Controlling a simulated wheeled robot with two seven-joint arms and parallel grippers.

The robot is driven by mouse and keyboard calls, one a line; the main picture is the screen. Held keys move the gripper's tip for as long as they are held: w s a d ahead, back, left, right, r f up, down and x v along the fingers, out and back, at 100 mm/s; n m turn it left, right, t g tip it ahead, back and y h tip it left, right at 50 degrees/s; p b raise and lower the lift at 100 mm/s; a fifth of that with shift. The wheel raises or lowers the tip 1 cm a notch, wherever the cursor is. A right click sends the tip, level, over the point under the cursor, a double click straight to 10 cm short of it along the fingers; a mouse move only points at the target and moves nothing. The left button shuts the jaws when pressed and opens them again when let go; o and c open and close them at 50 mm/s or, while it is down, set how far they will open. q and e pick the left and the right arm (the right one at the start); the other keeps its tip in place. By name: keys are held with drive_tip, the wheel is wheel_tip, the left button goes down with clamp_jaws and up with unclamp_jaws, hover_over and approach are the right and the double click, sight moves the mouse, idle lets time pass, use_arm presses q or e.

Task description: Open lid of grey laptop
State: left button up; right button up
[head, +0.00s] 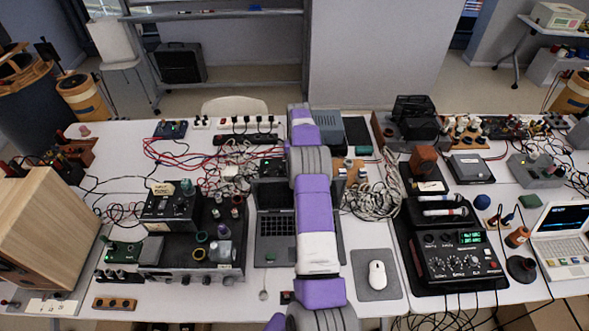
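The grey laptop (272,222) is in the middle of the table in the head view. Its keyboard is exposed on the left, and a dark panel that looks like its raised lid (270,193) stands behind the keys. The lid's exact angle is hard to tell. One of my purple and white arms reaches up from the bottom middle and covers the laptop's right part. No gripper fingers show at this arm's far end, and I cannot see what they touch.
Left of the laptop stands a black device (190,248) with knobs and small parts on it. To the right are a white mouse (377,274) on a grey pad (366,289) and a black mixer (457,257). Red cables (190,152) and a grey cable bundle (372,204) crowd the table behind.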

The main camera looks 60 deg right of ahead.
drive_tip(key=shift+f, duration=0.3)
drive_tip(key=o, duration=1.5)
drive_tip(key=shift+a, duration=0.1)
drive_tip(key=shift+s+d, duration=0.2)
drive_tip(key=shift+s, duration=0.05)
drive_tip(key=shift+p+v, duration=0.6)
drive_tip(key=shift+v, duration=3.45)
